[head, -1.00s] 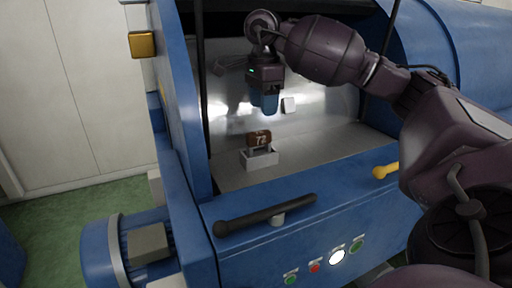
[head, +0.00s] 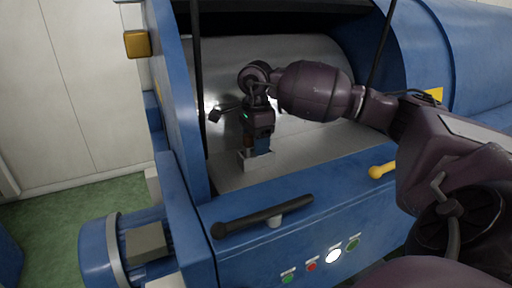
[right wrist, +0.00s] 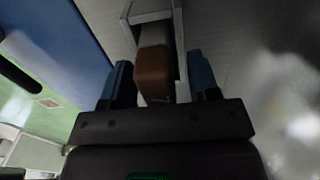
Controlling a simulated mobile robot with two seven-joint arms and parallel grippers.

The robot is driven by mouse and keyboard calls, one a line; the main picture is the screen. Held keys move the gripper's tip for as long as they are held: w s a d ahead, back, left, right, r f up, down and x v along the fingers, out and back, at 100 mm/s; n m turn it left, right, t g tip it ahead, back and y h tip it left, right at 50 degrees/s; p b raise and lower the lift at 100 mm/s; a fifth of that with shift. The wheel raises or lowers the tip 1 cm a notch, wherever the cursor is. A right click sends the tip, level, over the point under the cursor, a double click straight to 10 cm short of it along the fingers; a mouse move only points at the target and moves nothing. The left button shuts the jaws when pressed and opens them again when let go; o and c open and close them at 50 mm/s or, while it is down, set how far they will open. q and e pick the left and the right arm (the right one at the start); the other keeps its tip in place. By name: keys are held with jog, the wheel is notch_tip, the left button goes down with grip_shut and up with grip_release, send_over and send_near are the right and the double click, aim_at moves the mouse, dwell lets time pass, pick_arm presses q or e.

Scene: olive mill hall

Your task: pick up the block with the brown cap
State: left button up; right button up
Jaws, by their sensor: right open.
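The block with the brown cap (right wrist: 154,72) shows in the right wrist view between my right gripper's two blue fingers (right wrist: 160,66), with gaps on both sides. In the head view only a sliver of its brown cap (head: 248,143) shows; my right gripper (head: 257,145) hides the rest. The block stands in a small pale open-topped holder (head: 247,163), whose frame also shows in the right wrist view (right wrist: 151,15). My right gripper points down over it, open and empty. My left gripper is not in view.
The holder stands on a grey metal ledge (head: 229,178) inside a blue machine (head: 240,240). In front are a black handle bar (head: 262,217), a yellow-knobbed lever (head: 382,170) and several buttons. A blue side post (head: 177,110) rises at left.

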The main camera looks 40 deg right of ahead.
grip_shut()
dwell(0.3)
notch_tip(320, 180, up, 20)
dwell(0.6)
